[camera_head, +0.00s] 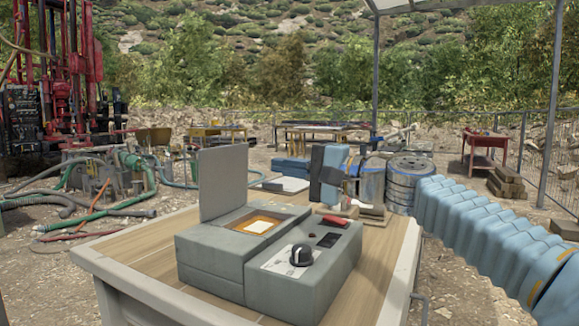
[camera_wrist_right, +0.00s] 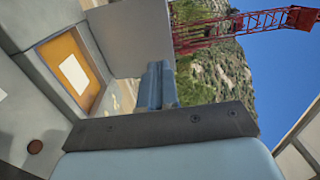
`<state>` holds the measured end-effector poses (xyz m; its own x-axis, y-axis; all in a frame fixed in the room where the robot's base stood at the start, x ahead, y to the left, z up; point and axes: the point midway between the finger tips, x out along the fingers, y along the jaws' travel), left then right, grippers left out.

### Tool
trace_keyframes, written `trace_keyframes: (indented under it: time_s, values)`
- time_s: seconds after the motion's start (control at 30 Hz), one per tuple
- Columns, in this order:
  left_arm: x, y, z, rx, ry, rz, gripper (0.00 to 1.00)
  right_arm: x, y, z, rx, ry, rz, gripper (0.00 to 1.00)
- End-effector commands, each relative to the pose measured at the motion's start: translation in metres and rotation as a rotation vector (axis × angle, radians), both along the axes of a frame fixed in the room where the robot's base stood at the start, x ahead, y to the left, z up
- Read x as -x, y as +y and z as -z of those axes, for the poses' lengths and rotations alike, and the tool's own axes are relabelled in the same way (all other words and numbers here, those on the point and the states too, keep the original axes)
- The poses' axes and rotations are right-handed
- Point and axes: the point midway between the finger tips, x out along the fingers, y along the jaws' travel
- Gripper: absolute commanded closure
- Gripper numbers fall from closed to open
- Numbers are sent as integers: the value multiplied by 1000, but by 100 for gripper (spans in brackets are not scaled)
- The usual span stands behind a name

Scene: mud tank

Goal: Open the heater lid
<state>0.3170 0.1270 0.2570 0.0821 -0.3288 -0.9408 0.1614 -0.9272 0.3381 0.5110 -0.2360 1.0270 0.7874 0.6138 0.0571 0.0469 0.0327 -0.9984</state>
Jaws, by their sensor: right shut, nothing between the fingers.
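The heater is a grey box (camera_head: 258,285) on the table, with a black knob (camera_head: 301,255) on its top. Its flat grey lid (camera_head: 223,183) stands upright, open, at the back left. The uncovered recess (camera_head: 253,226) has an orange rim and a pale centre. The lid (camera_wrist_right: 128,38) and recess (camera_wrist_right: 72,72) also show in the right wrist view. My right gripper (camera_head: 318,174) is in the air above the heater's back right, to the right of the lid and apart from it. Its fingers (camera_wrist_right: 156,84) are shut and empty. My left gripper is out of view.
The wooden table top (camera_head: 140,250) has a pale rim and is clear left of the heater. A small red-handled item (camera_head: 334,220) lies behind the heater.

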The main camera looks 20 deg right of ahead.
Motion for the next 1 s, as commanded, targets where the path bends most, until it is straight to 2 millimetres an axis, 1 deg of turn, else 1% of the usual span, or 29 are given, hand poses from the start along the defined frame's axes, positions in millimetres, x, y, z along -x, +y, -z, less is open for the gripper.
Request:
trace_keyframes:
  time_s: [0.1, 0.3, 0.5, 0.7, 1.0]
  values:
    - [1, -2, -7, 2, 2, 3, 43, -21, 17, -3, -1, 3, -3, 100]
    - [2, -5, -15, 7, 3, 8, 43, -54, 43, -6, -2, 3, -3, 100]
    - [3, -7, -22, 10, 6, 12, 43, -76, 60, -7, -2, 3, -1, 100]
    - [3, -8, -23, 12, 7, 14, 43, -84, 66, -7, -2, 2, -1, 100]
    - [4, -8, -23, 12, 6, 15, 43, -84, 66, -6, -2, 2, 0, 100]
